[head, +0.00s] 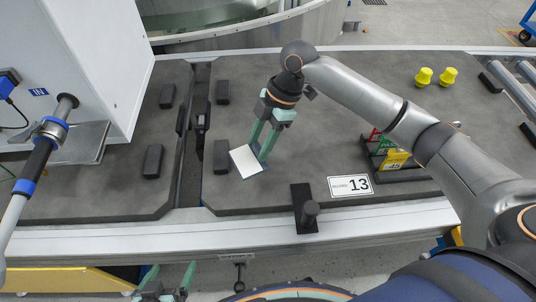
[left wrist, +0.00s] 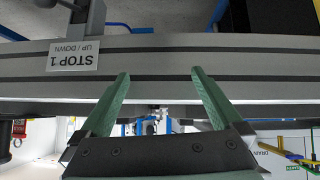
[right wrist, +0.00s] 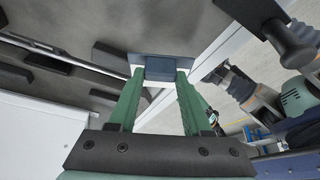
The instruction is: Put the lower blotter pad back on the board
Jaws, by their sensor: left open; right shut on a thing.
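A square pad with a white face and a dark edge (head: 246,162), which looks like the blotter pad, is held in my right gripper (head: 262,148) above the dark grey board surface (head: 310,130). In the right wrist view the fingers (right wrist: 160,80) are shut on a dark blue block (right wrist: 160,70) at the pad's back. The pad is tilted; whether it touches anything below is unclear. My left gripper (head: 170,278) is open and empty, low in front of the bench edge; its fingers also show in the left wrist view (left wrist: 160,85).
Colored tags on a rack (head: 392,158) and two yellow knobs (head: 436,76) are to the right. Black blocks (head: 221,156) flank the central slot. A white cabinet (head: 95,60) is left.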

